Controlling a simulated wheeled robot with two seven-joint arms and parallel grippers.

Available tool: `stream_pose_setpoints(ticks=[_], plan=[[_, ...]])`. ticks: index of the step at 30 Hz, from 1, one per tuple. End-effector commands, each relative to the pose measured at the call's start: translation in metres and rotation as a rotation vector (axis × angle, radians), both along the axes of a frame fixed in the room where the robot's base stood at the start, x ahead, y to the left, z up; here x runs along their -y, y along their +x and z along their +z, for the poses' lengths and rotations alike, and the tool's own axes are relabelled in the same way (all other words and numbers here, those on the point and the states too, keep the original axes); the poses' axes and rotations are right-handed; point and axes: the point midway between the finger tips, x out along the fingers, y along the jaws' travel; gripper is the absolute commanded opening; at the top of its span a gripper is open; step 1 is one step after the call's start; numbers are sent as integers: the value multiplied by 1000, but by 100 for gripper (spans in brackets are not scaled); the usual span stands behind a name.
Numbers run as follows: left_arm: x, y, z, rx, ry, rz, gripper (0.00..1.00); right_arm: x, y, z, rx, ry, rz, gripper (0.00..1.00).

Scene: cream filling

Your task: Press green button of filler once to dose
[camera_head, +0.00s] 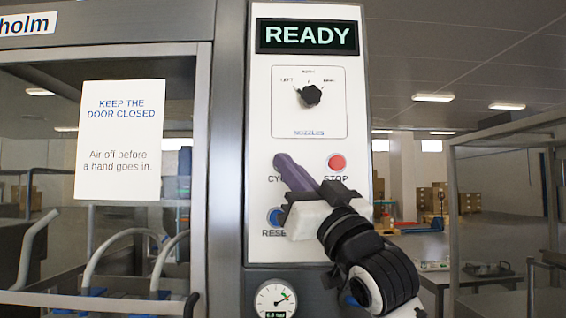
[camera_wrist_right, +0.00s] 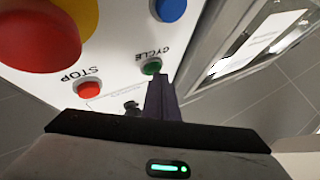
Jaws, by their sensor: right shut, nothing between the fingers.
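The filler's white control panel (camera_head: 264,110) stands upright in the head view, with a display (camera_head: 307,36) that reads READY. The green button (camera_wrist_right: 152,66), labelled CYCLE, shows in the wrist view, which sees the panel upside down. In the head view my right gripper covers this button and part of its label. My right gripper (camera_head: 280,160) is shut and empty, its dark fingers together. Its fingertips, also in the wrist view (camera_wrist_right: 159,78), are right by the green button's edge; I cannot tell whether they touch it. My left gripper is not in view.
A red STOP button (camera_head: 337,162) is right of the fingers, and a blue RESET button (camera_head: 275,216) is below. A black nozzle knob (camera_head: 310,95) is above. A large red knob (camera_wrist_right: 40,40) on yellow shows in the wrist view. A glazed door (camera_head: 40,130) stands left.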

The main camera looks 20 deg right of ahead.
Motion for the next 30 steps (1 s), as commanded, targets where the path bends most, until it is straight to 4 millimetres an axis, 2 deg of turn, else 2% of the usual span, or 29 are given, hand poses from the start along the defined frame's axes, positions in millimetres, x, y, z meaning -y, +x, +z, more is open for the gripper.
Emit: stream_pose_setpoints(ticks=[14, 30], plan=[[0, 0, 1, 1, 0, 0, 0, 1, 2, 0, -1, 0, -1, 0], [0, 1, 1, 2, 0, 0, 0, -4, -15, -1, -1, 0, -1, 0]])
